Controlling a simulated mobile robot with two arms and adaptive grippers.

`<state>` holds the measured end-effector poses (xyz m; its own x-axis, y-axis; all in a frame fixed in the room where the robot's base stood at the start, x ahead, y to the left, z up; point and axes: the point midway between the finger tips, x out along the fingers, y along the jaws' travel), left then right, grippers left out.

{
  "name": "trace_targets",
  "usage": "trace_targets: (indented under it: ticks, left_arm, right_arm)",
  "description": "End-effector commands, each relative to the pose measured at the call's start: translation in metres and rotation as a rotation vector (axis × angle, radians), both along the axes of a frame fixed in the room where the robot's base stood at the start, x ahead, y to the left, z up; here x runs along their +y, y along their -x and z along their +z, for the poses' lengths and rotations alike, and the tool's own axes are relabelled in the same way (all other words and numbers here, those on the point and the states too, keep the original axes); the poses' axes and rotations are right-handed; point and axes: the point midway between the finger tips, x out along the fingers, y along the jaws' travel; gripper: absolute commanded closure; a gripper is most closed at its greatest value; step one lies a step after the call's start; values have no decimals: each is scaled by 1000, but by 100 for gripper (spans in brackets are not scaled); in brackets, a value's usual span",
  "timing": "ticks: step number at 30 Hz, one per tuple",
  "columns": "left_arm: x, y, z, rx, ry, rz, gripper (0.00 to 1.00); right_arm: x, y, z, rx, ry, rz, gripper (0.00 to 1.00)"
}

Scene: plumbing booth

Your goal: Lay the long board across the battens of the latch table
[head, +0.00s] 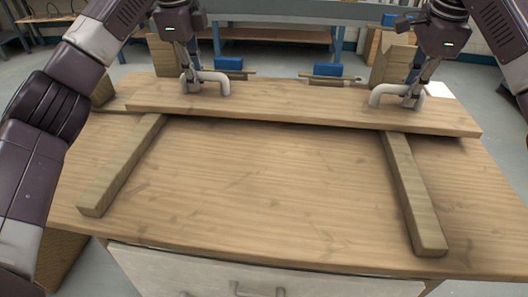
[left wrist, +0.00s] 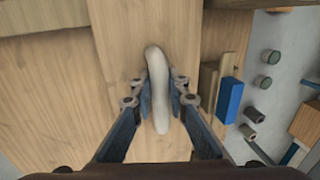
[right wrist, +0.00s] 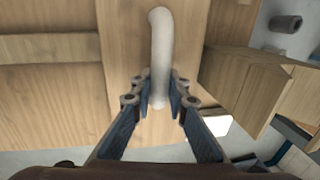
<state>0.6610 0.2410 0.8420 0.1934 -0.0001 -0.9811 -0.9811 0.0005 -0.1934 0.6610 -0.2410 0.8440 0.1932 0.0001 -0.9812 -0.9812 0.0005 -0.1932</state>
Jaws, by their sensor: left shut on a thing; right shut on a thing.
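The long board (head: 300,108) spans left to right over the far part of the latch table (head: 250,190), above the far ends of the left batten (head: 125,165) and right batten (head: 415,195). A dark shadow lies under its front edge; I cannot tell whether it touches the battens. My left gripper (head: 190,88) is shut on the board's left white handle (head: 215,78), with fingers on both sides in the left wrist view (left wrist: 160,100). My right gripper (head: 412,102) is shut on the right white handle (head: 385,92), also seen in the right wrist view (right wrist: 158,50).
Wooden blocks (head: 393,65) stand behind the board at left and right. Blue parts (head: 228,63) and latch-like pieces (head: 335,80) sit along the table's far edge. The tabletop between the battens is clear. A drawer front (head: 250,275) is below the near edge.

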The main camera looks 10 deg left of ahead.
Motion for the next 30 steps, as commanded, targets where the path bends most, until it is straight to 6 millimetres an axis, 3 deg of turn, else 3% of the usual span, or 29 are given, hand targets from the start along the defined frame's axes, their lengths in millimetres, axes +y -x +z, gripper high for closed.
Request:
trace_targets:
  ticks: [1, 2, 6, 17, 30]
  left_arm:
    - [0, 0, -4, -3, 1, -1, 100]
    - [0, 0, -2, -1, 0, -1, 82]
    - [0, 0, -2, 0, 0, 0, 68]
    - [0, 1, 5, -2, 0, 0, 68]
    - [0, 16, 83, -3, -2, 1, 68]
  right_arm:
    - [0, 0, -4, -3, -1, 0, 100]
    - [0, 0, -2, -1, 0, 0, 82]
    - [0, 0, -2, 0, 0, 0, 68]
    - [0, 0, -2, 0, 0, 0, 68]
    - [0, 0, -2, 0, 0, 0, 68]
